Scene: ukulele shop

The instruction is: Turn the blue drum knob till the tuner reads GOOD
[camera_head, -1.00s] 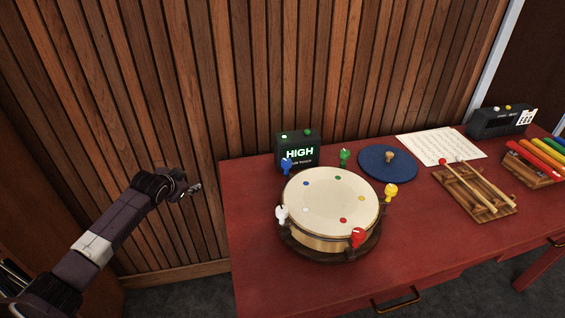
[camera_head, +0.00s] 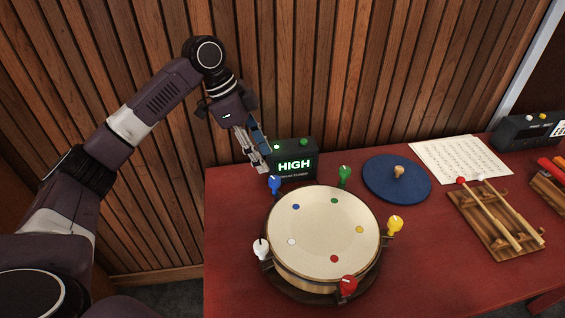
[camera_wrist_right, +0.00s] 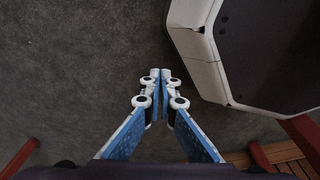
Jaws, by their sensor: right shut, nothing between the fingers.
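The drum (camera_head: 325,232) stands on the red table with a blue knob (camera_head: 274,184) on its rim at the back left. The tuner (camera_head: 313,155) behind it reads HIGH in green. My left gripper (camera_head: 260,168) points down just above and left of the blue knob, in front of the tuner's left side. A gap seems to show between its fingertips and the knob. I cannot tell whether its fingers are apart. In the right wrist view, my right gripper (camera_wrist_right: 160,74) is shut and empty above the grey floor.
Green (camera_head: 344,174), yellow (camera_head: 394,224), red (camera_head: 347,288) and white (camera_head: 261,248) knobs ring the drum. The slatted wall (camera_head: 330,60) is close behind.

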